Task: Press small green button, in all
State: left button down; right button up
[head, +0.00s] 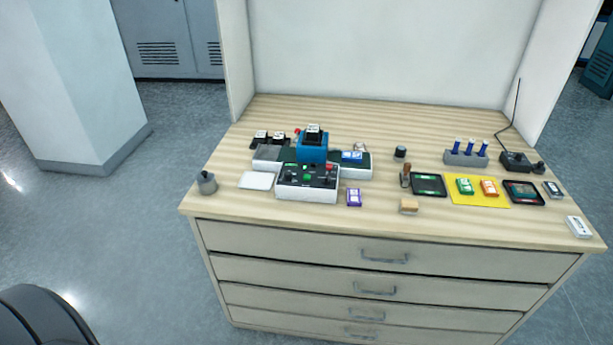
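A control box (307,196) with a white body and a black top stands near the front left of the wooden worktop. A small green button (307,178) shows in the middle of its black top. A red-topped knob or lever (329,168) rises at the right of the same top. A blue block-like device (312,150) with a black top stands right behind the box. Neither of my grippers is in view, and nothing touches the green button.
The worktop (380,226) sits on a drawer cabinet, with a back panel behind. To the right are a black-framed green pad (428,184), a yellow mat (478,203) with green and orange items, and a rack of blue-capped tubes (466,158). A grey weight-like object (206,183) stands at left.

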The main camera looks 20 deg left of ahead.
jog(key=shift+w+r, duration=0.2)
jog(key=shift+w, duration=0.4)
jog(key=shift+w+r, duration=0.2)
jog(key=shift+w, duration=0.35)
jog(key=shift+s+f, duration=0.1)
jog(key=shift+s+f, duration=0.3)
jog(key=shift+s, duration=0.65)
